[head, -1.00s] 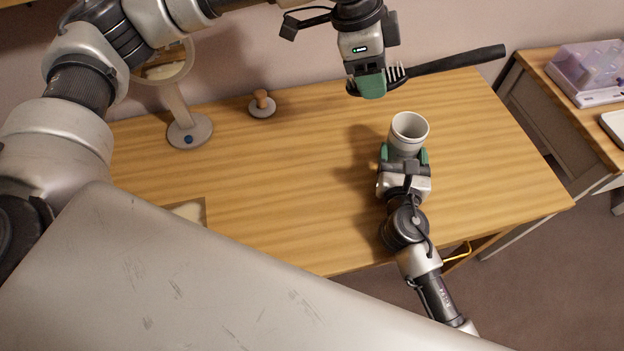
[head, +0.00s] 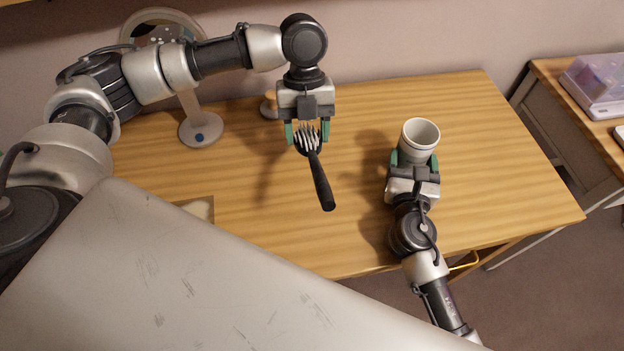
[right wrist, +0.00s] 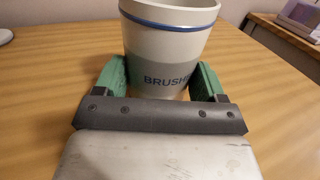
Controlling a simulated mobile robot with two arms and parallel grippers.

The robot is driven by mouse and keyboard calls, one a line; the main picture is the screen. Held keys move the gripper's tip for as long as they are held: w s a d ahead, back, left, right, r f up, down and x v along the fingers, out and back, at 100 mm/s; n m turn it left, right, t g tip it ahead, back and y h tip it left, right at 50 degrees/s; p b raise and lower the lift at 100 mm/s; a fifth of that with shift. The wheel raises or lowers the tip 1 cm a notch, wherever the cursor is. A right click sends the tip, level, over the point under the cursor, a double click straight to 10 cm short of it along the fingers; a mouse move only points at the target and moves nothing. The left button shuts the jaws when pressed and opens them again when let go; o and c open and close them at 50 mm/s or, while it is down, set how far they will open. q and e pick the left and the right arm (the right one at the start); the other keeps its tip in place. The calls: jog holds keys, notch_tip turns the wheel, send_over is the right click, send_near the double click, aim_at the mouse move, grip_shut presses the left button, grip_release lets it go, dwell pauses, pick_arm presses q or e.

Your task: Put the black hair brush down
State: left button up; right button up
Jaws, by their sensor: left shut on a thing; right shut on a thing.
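The black hair brush (head: 319,180) is in my left gripper (head: 307,134), with its pale bristles up and its handle pointing toward the front of the table. My left gripper is shut on the brush's head end and appears to hold it above the table. My right gripper (head: 414,160) is shut on a white cup (head: 421,134). In the right wrist view the cup (right wrist: 168,60) has a blue line below its rim and lettering beginning "BRUSH". Green fingers grip it on both sides. The cup's inside looks empty in the head view.
The wooden table (head: 480,170) has free room between the arms and at its right. A round mirror on a stand (head: 201,130) and a small wooden-topped object (head: 268,106) stand at the back. A side table at right holds a clear purplish box (head: 598,85).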

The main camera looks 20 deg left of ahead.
pick_arm(q)
notch_tip(320, 180, down, 9)
jog(key=shift+r, duration=0.15)
dwell(0.4)
jog(key=o, duration=0.9)
jog(key=shift+f, duration=0.2)
jog(key=shift+o, duration=0.2)
jog(key=shift+r, duration=0.15)
jog(key=v, duration=1.2)
